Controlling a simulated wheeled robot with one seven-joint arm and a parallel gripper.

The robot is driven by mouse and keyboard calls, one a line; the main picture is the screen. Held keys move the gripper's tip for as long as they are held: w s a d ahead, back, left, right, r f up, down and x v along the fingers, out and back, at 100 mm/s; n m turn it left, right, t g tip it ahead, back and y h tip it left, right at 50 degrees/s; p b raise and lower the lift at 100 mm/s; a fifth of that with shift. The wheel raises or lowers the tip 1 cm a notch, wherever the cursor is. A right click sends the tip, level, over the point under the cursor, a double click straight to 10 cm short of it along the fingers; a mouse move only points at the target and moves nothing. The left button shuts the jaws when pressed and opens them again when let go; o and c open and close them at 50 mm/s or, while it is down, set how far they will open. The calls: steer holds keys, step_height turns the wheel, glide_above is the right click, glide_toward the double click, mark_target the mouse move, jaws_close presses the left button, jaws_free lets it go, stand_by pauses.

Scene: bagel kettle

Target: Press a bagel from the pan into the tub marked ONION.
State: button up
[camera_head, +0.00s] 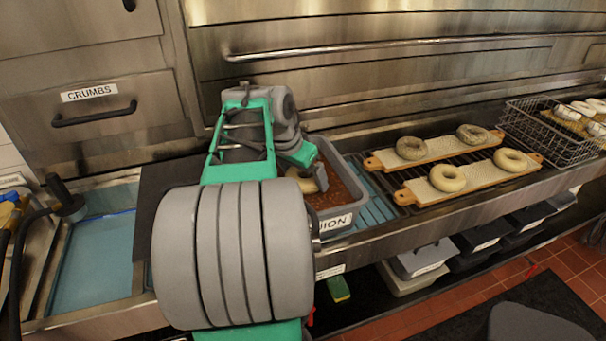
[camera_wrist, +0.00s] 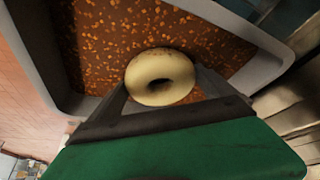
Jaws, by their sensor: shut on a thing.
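The grey tub (camera_head: 345,212) holds brown onion bits and has a label ending in "NION"; my arm covers part of it. In the wrist view its rim (camera_wrist: 245,75) frames the brown bits (camera_wrist: 115,50). My gripper (camera_wrist: 160,88) is shut on a pale bagel (camera_wrist: 160,65), with a finger on either side of it. In the head view the held bagel (camera_head: 320,178) shows over the tub, partly behind my gripper (camera_head: 312,172). I cannot tell whether it touches the bits. A pan is not clearly in view.
Two boards (camera_head: 480,176) to the right hold a plain bagel (camera_head: 447,178), another plain bagel (camera_head: 510,160) and darker-topped bagels (camera_head: 411,148) (camera_head: 472,134). A wire basket (camera_head: 545,135) stands beyond them. A drawer marked CRUMBS (camera_head: 95,112) is at upper left. A blue-lined basin (camera_head: 95,265) lies left.

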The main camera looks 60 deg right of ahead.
step_height(320, 180, up, 10)
steer(key=p, duration=0.8)
